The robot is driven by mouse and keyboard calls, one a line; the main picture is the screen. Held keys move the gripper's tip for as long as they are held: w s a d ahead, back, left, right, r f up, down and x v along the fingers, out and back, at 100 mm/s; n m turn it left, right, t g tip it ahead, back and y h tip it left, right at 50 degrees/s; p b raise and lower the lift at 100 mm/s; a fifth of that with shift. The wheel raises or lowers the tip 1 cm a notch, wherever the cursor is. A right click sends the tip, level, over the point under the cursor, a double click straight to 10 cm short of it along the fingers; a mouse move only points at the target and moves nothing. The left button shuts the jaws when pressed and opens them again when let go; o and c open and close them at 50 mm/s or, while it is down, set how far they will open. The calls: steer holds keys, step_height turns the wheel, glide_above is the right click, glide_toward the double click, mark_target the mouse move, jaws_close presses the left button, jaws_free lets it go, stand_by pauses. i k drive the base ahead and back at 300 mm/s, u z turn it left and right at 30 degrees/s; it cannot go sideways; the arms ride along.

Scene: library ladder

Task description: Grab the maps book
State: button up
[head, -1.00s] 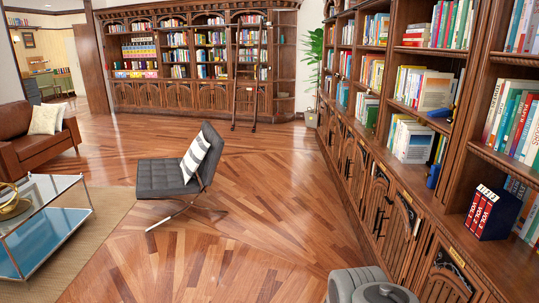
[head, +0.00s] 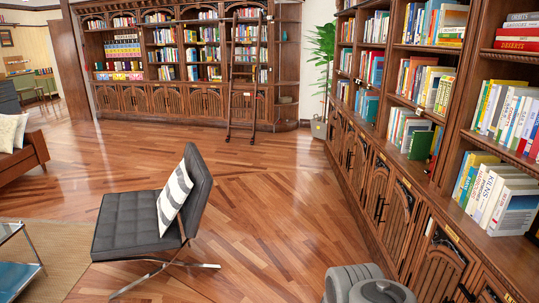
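No book that I can read as a maps book shows. Books fill the tall wooden bookcase (head: 433,150) along the right side. Its lower right shelf holds upright and leaning books (head: 500,196), and a stack of lying books (head: 527,38) sits on a shelf above. Most spine titles are too small to read. More books line the far bookcase (head: 180,60) at the back, too distant to read. A grey rounded part of my own body (head: 365,285) shows at the bottom; my gripper's fingers are not in view.
A black chair (head: 150,217) with a striped cushion (head: 174,199) stands left of centre. A ladder (head: 243,75) leans on the far bookcase. A brown sofa (head: 30,152) and glass table (head: 20,250) are at left. The wooden floor (head: 270,195) between chair and right bookcase is clear.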

mark_target(372, 106)
steer(key=i, duration=6.85)
steer(key=z, duration=1.7)
